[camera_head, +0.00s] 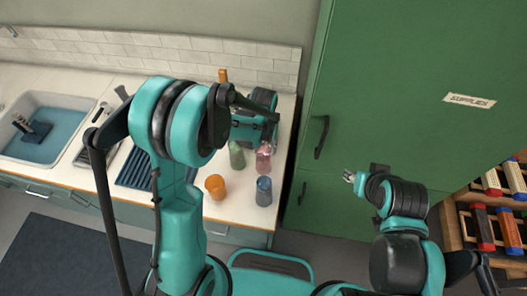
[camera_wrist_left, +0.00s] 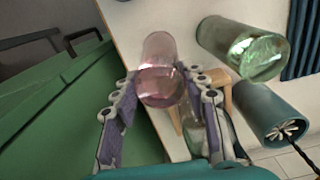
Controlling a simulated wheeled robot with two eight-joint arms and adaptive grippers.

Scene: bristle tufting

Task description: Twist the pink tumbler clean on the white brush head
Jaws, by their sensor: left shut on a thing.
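The pink tumbler (camera_head: 263,160) is clear pink and stands at the right end of the counter in the head view, below my left gripper (camera_head: 268,143). In the left wrist view the pink tumbler (camera_wrist_left: 160,70) lies between the fingertips of my left gripper (camera_wrist_left: 160,88), which is shut on it. My right gripper (camera_head: 350,177) is out over the floor in front of the green cabinet, away from the counter; its jaws are too small to read.
A green tumbler (camera_head: 237,156) stands just left of the pink one and also shows in the left wrist view (camera_wrist_left: 245,48). An orange tumbler (camera_head: 215,187) and a blue tumbler (camera_head: 264,191) stand nearer the front. The sink (camera_head: 80,109) is far left; a green cabinet (camera_head: 400,90) is right.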

